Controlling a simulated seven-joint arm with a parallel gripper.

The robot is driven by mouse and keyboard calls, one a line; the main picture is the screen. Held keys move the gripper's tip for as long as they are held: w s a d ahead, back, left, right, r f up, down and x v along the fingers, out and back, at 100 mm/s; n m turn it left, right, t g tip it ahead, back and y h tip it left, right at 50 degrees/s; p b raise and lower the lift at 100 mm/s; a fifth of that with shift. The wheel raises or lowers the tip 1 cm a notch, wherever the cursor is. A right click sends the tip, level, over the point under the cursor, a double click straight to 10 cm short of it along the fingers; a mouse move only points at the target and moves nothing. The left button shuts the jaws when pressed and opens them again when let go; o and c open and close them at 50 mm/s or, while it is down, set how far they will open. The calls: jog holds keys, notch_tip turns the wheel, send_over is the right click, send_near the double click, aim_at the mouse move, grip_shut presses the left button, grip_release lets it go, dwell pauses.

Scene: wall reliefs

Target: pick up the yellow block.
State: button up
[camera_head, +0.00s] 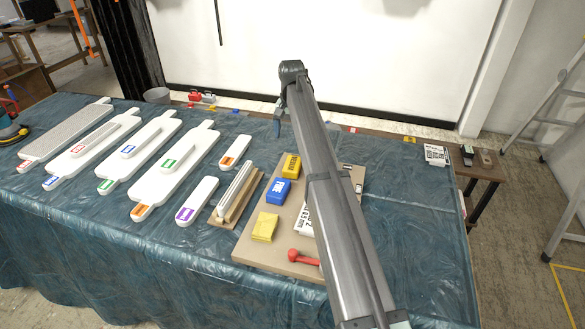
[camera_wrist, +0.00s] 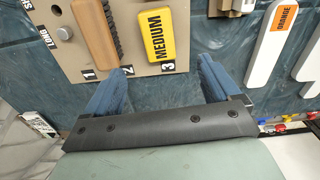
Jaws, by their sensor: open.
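The yellow block (camera_head: 290,166) lies at the far end of a beige board, beside a blue block (camera_head: 278,191). In the wrist view the yellow block (camera_wrist: 161,35) carries the black word MEDIUM and sits at the board's edge by the number 3. My gripper (camera_wrist: 165,62) is open and empty. Its two blue fingers point towards the block, which appears between and beyond their tips, apart from them. In the head view a blue finger (camera_head: 277,128) shows beyond the board; my arm hides part of the board.
A brown brush-like block (camera_wrist: 95,35) lies beside the yellow block. White labelled paddles (camera_head: 177,172) lie to the left.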

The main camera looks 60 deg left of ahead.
aim_at(293, 163)
notch_tip(293, 163, down, 13)
jog(key=shift+d+f, duration=0.15)
dwell(0.6)
jog(key=shift+c, duration=0.3)
jog(key=c, duration=1)
jog(key=shift+r, duration=5.05)
jog(key=o, duration=0.5)
jog(key=c, duration=0.4)
jog(key=shift+o, duration=0.2)
